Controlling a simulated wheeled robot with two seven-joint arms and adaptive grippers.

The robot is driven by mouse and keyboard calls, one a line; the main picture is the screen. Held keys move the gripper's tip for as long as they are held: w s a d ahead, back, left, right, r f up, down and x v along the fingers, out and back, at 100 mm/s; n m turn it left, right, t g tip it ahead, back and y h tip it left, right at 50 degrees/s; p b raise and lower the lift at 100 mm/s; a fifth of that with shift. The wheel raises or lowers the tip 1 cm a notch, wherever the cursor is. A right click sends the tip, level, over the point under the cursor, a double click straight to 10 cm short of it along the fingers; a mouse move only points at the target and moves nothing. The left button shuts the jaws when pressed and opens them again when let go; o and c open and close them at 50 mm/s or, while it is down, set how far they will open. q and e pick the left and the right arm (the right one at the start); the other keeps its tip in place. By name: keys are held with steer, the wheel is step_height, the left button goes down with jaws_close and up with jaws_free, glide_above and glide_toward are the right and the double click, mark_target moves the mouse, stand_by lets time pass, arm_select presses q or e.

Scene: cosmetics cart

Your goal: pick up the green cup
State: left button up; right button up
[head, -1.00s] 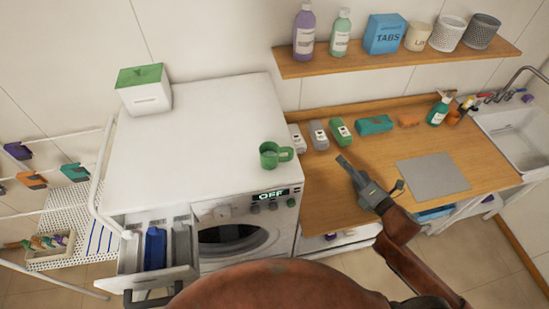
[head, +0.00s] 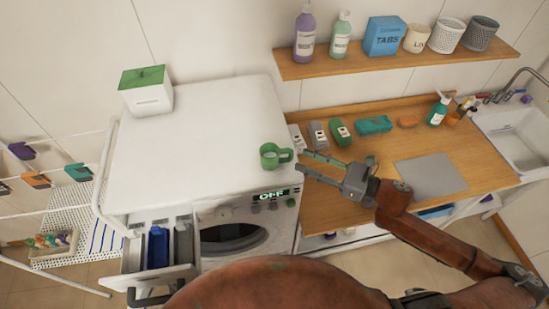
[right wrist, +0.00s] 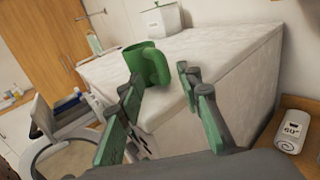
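The green cup (head: 271,156) stands upright on the white washing machine top, near its right front corner, with its handle toward the right. In the right wrist view the cup (right wrist: 137,66) is ahead of the fingers, its handle facing me. My right gripper (head: 304,163) is open and empty, its fingers pointing left at the cup's handle from just beyond the machine's right edge. In the right wrist view its two fingers (right wrist: 158,88) are spread apart, with no contact with the cup visible. My left gripper is not in view.
The washing machine (head: 200,120) has an open detergent drawer (head: 158,250) at front left. A green-lidded white box (head: 146,92) stands at its back left. Several small packages, including a green one (head: 340,131), line the wooden counter (head: 325,205). The machine top around the cup is clear.

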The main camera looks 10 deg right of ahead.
mark_target(277, 157)
steer(key=p+x, duration=0.1)
steer(key=x, duration=0.2)
steer(key=shift+w+r, duration=0.15)
steer(key=shift+w, duration=0.1)
steer(key=shift+a, duration=0.1)
steer(key=shift+c, duration=0.3)
jaws_close()
